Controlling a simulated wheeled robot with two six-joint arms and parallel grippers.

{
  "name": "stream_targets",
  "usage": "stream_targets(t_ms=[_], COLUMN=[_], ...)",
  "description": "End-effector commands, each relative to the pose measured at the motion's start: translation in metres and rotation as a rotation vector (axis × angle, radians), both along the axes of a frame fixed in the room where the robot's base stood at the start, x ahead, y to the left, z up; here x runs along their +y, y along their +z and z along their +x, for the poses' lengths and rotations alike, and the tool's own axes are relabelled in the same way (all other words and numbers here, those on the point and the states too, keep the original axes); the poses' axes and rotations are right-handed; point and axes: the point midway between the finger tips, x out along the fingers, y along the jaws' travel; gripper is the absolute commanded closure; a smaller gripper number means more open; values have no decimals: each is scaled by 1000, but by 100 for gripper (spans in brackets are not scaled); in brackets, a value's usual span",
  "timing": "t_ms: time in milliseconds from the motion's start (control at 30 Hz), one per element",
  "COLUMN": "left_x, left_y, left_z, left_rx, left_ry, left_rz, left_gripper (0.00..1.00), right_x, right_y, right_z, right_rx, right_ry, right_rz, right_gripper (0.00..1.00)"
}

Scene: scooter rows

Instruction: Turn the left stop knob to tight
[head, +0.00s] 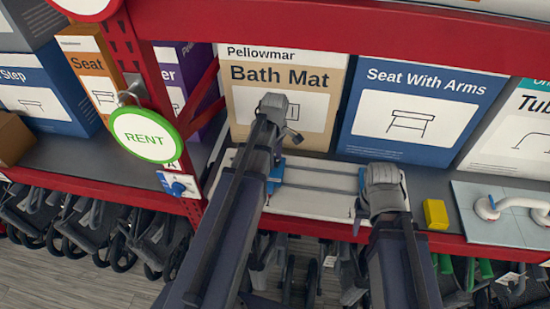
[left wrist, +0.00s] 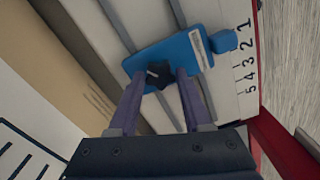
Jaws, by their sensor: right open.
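The left stop is a blue block (head: 276,178) at the left end of a white board (head: 310,203) with two grey rails. In the left wrist view the block (left wrist: 190,52) carries a black star knob (left wrist: 159,76). My left gripper (left wrist: 158,78) is open, a finger on either side of the knob, with small gaps showing. Whether the knob is tight cannot be told. In the head view my left arm hides the knob. My right gripper (head: 382,190) is by the right blue stop (head: 361,184); its fingertips are largely hidden.
Boxes, including Bath Mat (head: 285,100) and Seat With Arms (head: 420,110), stand behind the board. A yellow block (head: 436,214) and a white grab bar (head: 488,206) lie to the right. A RENT sign (head: 144,138) hangs at left. Scooters (head: 110,230) fill the space below the shelf.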

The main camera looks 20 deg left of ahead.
Motion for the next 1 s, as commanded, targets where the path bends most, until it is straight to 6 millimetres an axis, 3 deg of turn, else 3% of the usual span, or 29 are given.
stream_targets(t_ms=[67,400,767,1000], left_x=[0,0,0,0], left_y=[0,0,0,0], left_z=[0,0,0,0], left_rx=[0,0,1,1], left_ry=[0,0,-44,-203], left_rz=[0,0,0,0], left_gripper=[62,100,100,100], right_x=[0,0,0,0], right_y=[0,0,0,0], right_z=[0,0,0,0], right_rx=[0,0,0,0], right_ry=[0,0,0,0], right_rz=[0,0,0,0], right_gripper=[50,50,50,50])
